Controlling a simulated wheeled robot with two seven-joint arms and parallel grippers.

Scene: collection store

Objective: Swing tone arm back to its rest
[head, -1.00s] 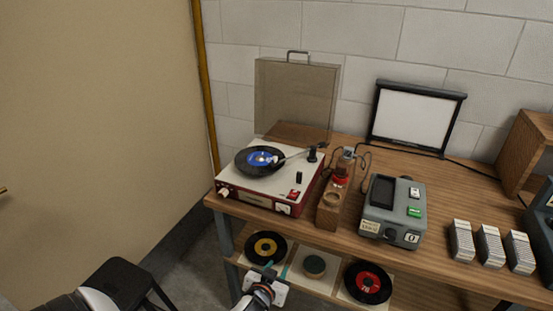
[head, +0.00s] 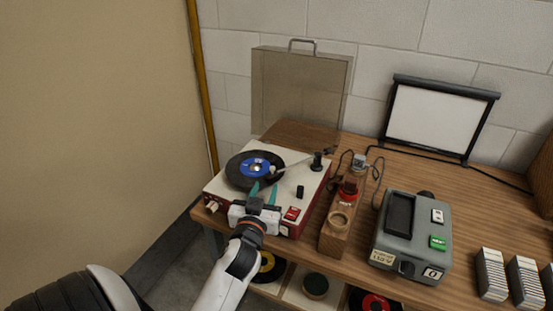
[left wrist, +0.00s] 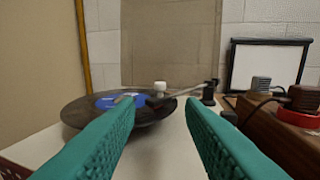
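The record player (head: 222,190) stands on the table with its clear lid raised. A black record with a blue label (head: 240,172) lies on its platter; it also shows in the left wrist view (left wrist: 80,112). The tone arm (head: 298,161) reaches from its pivot at the right across to the record, its head over or on the disc near the label. In the left wrist view the tone arm (left wrist: 187,93) lies beyond the fingers. My left gripper (head: 263,190) is open and empty at the player's front, its teal fingers pointing toward the record. My right gripper is not in view.
A wooden block with a red-topped item (head: 346,192) stands right of the player. A grey device with a green button (head: 409,237) is further right. The raised lid (head: 300,92) stands behind the platter. Records lie on the shelf below.

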